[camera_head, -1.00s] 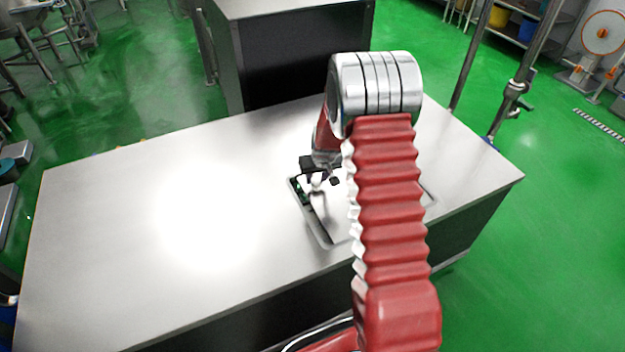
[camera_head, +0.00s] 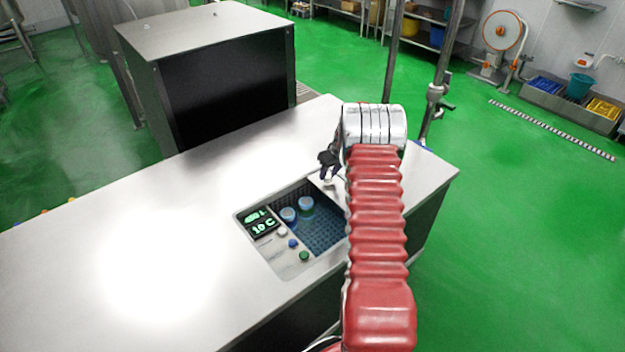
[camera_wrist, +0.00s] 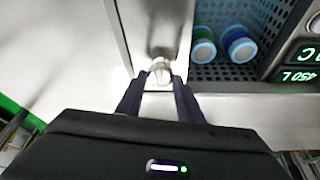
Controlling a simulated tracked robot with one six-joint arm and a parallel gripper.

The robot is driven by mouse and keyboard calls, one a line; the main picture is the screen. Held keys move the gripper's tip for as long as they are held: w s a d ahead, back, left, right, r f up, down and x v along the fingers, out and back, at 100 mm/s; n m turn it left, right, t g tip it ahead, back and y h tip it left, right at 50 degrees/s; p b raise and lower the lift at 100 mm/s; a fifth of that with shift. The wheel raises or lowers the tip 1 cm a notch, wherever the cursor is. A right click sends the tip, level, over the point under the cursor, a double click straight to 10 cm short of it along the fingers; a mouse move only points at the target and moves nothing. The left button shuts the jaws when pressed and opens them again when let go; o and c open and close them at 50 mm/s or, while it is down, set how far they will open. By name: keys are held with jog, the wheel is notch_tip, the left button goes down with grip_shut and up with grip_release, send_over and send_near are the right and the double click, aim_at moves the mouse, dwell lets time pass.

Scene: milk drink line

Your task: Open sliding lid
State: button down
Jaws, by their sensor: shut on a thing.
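The sliding lid (camera_head: 337,191) is a metal plate on the counter top, partly hidden behind my arm in the head view. The wrist view shows the lid (camera_wrist: 158,25) with its small light knob (camera_wrist: 160,68). My gripper (camera_wrist: 160,78) is shut on this knob, one dark finger on each side. In the head view my gripper (camera_head: 327,172) is at the far edge of the opening. The perforated blue well (camera_head: 322,228) is uncovered in large part, and two blue-capped containers (camera_head: 297,209) stand in it. Its right end is hidden by my arm.
A green-lit display panel (camera_head: 262,222) and several round buttons (camera_head: 292,243) lie left of and in front of the well. The steel counter (camera_head: 100,215) is clear on the left. A dark-sided cabinet (camera_head: 228,90) stands behind it.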

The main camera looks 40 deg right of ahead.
jog(key=shift+d, duration=1.45)
jog(key=c, duration=1.2)
grip_release()
jog(key=shift+w, duration=0.1)
jog(key=shift+r, duration=0.1)
jog(key=v, duration=1.3)
jog(key=shift+r, duration=0.25)
